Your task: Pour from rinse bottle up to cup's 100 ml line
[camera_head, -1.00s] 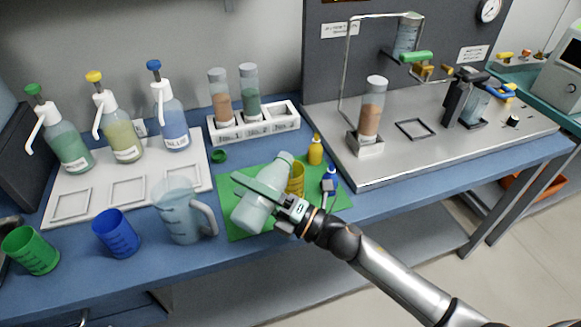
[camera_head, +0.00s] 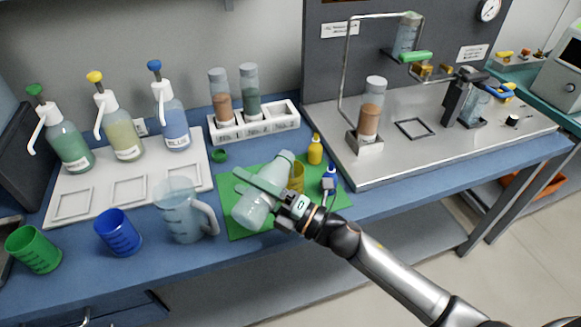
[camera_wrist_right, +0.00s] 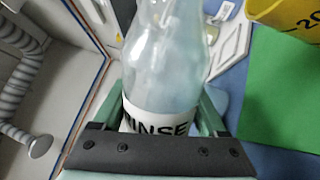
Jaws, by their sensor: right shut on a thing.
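My right gripper (camera_head: 262,188) is shut on the rinse bottle (camera_head: 254,209), a pale translucent bottle. It is tilted, with its mouth toward the upper right, beside and partly in front of the yellow cup (camera_head: 297,177). The cup stands on the green mat (camera_head: 240,230). In the right wrist view the bottle (camera_wrist_right: 170,65) shows a white label reading "RINSE" between the fingers, and the yellow cup (camera_wrist_right: 288,14) is at the upper right with a "20" mark. I cannot see a stream, the liquid level in the cup or its 100 ml line. My left gripper is not in view.
A clear jug (camera_head: 182,222), a blue cup (camera_head: 118,235) and a green cup (camera_head: 35,252) stand to the left. A small yellow bottle (camera_head: 315,150) and a small blue-capped bottle (camera_head: 329,181) stand just right of the yellow cup. A green cap (camera_head: 220,156) lies behind the mat.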

